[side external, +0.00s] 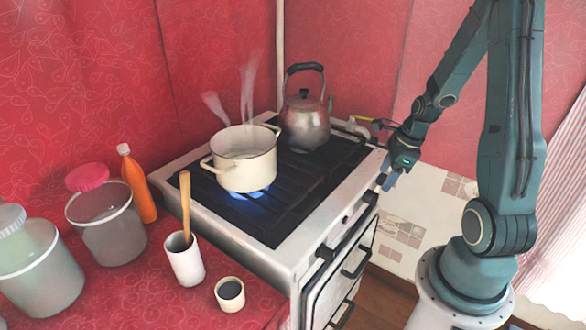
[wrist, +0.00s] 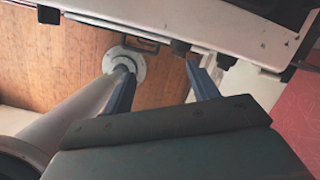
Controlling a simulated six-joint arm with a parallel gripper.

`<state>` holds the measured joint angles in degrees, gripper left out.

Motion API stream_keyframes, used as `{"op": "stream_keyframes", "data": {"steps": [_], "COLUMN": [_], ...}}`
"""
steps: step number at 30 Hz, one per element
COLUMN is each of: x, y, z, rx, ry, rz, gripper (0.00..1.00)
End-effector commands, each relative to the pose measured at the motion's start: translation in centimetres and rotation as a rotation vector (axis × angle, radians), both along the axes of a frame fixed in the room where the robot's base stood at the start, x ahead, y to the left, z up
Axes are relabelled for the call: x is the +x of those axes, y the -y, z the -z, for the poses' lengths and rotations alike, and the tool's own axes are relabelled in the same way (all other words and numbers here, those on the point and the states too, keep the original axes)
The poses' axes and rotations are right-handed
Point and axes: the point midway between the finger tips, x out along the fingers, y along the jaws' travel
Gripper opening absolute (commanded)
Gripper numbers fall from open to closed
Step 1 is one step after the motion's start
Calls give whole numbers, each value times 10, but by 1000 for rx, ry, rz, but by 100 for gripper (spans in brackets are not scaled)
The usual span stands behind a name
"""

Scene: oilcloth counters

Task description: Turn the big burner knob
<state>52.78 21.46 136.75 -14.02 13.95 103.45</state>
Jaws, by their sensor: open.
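Dark knobs stick out of the stove's front panel. The one nearest the side camera (side external: 325,253) looks largest and is likely the big burner knob. A smaller knob (side external: 346,220) sits farther along the panel. In the wrist view a dark knob (wrist: 48,14) shows at the upper left, with two more, a middle knob (wrist: 180,46) and a right one (wrist: 226,61), along the panel edge. My gripper (side external: 388,181) is beside the far front corner of the stove, pointing down. Its two blue fingers (wrist: 160,72) are apart with nothing between them. It touches no knob that I can see.
A cream pot (side external: 246,165) steams over a blue flame on the stove (side external: 285,232); a kettle (side external: 305,122) stands behind. Oven handles (side external: 356,262) project below the knobs. Jars, an orange bottle (side external: 138,185), a utensil cup (side external: 185,262) and a small cup (side external: 229,294) stand left.

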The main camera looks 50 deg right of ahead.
Motion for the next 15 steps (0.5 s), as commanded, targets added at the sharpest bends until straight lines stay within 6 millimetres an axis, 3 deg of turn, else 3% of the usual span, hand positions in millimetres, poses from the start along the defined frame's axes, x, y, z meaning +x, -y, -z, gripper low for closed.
{"op": "stream_keyframes", "data": {"steps": [6, 15], "x": [-13, -18], "y": [27, 36], "z": [-5, -8], "rx": [84, 120], "ry": [81, 115], "rz": [348, 478], "gripper": [59, 59]}}
